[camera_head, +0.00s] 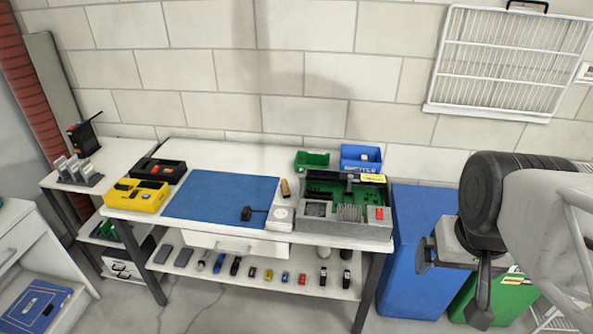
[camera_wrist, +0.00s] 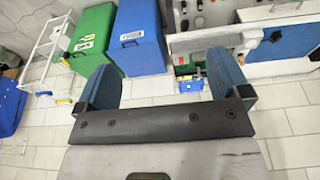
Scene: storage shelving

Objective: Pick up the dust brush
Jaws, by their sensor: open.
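I cannot pick out the dust brush with certainty. A small brown and dark item (camera_head: 286,188) stands at the right edge of the blue mat (camera_head: 215,200) on the workbench; it may be the brush, but it is too small to tell. My gripper (camera_head: 452,285) is at the right, well away from that item and in front of the bins. In the wrist view my gripper (camera_wrist: 164,68) shows two blue-padded fingers wide apart with nothing between them.
A yellow box (camera_head: 137,196) and a green-and-grey tool tray (camera_head: 345,205) flank the mat. Small tools lie on the lower shelf (camera_head: 225,282). A blue bin (camera_head: 412,240) and a green bin (camera_wrist: 95,38) stand beside the bench. A wire rack (camera_head: 505,65) hangs on the wall.

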